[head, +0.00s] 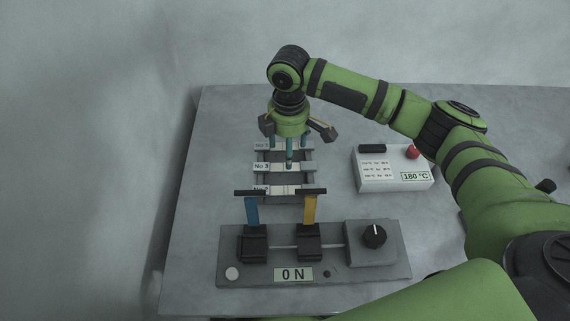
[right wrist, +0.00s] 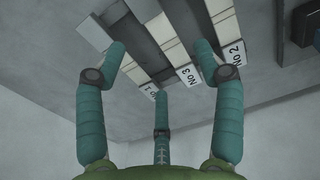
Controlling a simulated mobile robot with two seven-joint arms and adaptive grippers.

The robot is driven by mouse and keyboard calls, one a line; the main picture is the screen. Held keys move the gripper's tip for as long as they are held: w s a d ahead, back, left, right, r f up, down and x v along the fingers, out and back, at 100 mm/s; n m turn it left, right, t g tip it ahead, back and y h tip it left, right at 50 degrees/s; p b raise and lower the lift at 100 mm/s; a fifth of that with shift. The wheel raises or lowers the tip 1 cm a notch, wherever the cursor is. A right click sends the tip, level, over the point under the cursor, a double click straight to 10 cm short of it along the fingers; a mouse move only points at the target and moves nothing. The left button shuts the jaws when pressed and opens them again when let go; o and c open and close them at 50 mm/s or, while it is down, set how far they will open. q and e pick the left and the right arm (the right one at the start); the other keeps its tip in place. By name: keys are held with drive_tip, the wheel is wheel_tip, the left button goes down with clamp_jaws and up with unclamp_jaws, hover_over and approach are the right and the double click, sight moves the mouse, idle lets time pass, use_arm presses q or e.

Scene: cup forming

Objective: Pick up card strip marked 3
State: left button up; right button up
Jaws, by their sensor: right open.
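The card strip marked No 3 (head: 261,166) is the middle of three pale strips lying across a dark grey rack. Its label also shows in the right wrist view (right wrist: 188,75), and its pale body runs up from there. My right gripper (head: 289,152) points down over the rack with its teal fingers spread and nothing between them. In the right wrist view the fingers (right wrist: 163,72) are open around the area of strips No 1 and No 3. I cannot tell whether the tips touch the strip. One finger partly hides the strip in the head view. My left gripper is out of view.
Strip No 1 (head: 261,145) lies behind and strip No 2 (head: 261,189) in front, partly hidden by a lever. A station with blue and yellow levers (head: 310,209) and a dial stands in front. A 180 °C box (head: 393,176) stands right. The table's left side is clear.

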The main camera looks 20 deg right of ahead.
drive_tip(key=f, duration=0.4)
drive_tip(key=shift+s+a+f+p, duration=0.15)
drive_tip(key=shift+a+p, duration=0.1)
drive_tip(key=shift+p, duration=0.15)
drive_tip(key=shift+f, duration=0.1)
drive_tip(key=c, duration=1)
drive_tip(key=shift+c, duration=0.3)
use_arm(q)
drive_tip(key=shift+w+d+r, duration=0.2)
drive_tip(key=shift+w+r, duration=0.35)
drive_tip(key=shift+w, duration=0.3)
